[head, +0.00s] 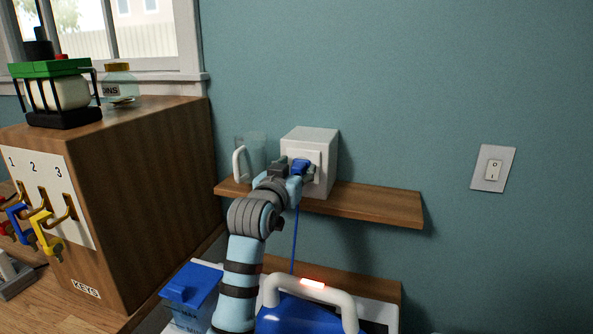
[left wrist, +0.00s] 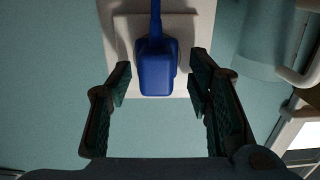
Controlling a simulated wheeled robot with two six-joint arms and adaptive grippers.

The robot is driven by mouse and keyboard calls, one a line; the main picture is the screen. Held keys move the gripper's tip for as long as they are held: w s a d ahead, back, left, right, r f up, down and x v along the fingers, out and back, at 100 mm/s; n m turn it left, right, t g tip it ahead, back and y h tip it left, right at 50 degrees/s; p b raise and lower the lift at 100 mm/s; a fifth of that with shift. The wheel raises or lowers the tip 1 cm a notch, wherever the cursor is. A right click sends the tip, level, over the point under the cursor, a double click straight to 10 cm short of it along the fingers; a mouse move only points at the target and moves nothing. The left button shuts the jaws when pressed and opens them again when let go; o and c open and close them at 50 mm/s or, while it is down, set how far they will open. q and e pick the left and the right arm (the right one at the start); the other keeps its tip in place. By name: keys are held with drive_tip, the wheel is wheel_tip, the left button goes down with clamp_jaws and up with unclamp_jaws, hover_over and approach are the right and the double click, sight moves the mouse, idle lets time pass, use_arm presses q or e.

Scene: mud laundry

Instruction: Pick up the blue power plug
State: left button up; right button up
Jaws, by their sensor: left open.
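The blue power plug (head: 300,167) sits against the front of a white socket box (head: 317,145) on the wooden shelf, and a blue cord hangs down from it. In the left wrist view the plug (left wrist: 156,68) stands out from a white plate (left wrist: 184,29). My left gripper (head: 290,167) is at the plug in the head view. In the left wrist view its fingers (left wrist: 159,84) are open on both sides of the plug, with gaps left and right. Part of the plug is hidden by the gripper in the head view. My right gripper is not in view.
A clear glass mug (head: 251,158) stands left of the box on the shelf (head: 375,205). Below is a blue and white machine with a pale handle (head: 309,286). A wooden key cabinet (head: 150,190) stands at left. A light switch (head: 493,168) is on the right wall.

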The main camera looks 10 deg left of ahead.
use_arm(q)
drive_tip(key=shift+s+r, duration=0.1)
drive_tip(key=shift+s, duration=0.1)
drive_tip(key=shift+s+d+r, duration=0.1)
drive_tip(key=shift+s, duration=0.1)
drive_tip(key=shift+c, duration=1.2)
clamp_jaws()
drive_tip(key=shift+r, duration=0.25)
wheel_tip(320, 180, up, 6)
drive_tip(key=s+a, duration=0.1)
drive_tip(key=s, duration=1.8)
drive_tip(key=shift+s+r, duration=0.15)
drive_tip(key=shift+s, duration=0.2)
